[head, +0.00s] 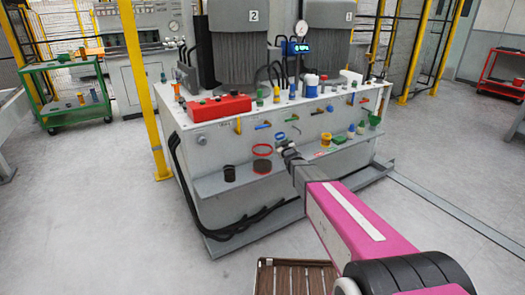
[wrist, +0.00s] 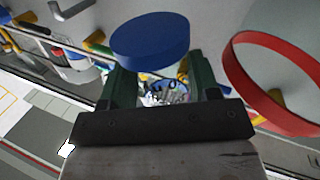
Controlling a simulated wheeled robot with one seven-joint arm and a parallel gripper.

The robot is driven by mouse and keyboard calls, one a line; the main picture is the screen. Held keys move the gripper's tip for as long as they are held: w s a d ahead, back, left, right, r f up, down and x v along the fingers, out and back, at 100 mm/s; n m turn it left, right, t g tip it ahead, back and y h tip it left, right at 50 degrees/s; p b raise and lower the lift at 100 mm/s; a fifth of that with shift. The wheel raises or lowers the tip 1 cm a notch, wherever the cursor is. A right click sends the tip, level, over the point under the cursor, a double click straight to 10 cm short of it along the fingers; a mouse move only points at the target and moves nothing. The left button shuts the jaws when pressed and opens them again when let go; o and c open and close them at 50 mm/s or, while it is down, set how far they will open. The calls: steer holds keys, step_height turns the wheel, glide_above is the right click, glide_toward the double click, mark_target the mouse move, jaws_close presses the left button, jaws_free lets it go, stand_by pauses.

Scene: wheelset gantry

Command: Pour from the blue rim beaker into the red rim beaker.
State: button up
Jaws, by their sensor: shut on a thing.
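My gripper (head: 286,150) is shut on the blue rim beaker (head: 281,137), above the front shelf of the grey cabinet. In the wrist view the blue rim (wrist: 150,41) lies just beyond the green fingers (wrist: 162,88), with clear, marked glass between them. The beaker's tilt and contents cannot be told. The red rim beaker (head: 262,157) stands on the shelf, left of my gripper in the head view, with dark reddish matter low in it. Its red rim also shows at the right of the wrist view (wrist: 237,72), apart from the blue rim.
A dark brown cup (head: 229,173) stands on the shelf (head: 215,186) left of the red rim beaker. Coloured valve handles line the cabinet face. A red box (head: 219,108) sits on top.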

steer(key=shift+m, duration=0.8)
steer(key=f, duration=0.4)
steer(key=shift+w+d+f, duration=0.1)
steer(key=shift+w+d, duration=0.1)
steer(key=shift+d, duration=0.15)
steer(key=shift+d+f, duration=0.1)
steer(key=shift+f, duration=0.15)
steer(key=shift+w+d+f+m, duration=0.1)
steer(key=shift+d+m, duration=0.25)
steer(key=shift+m, duration=0.75)
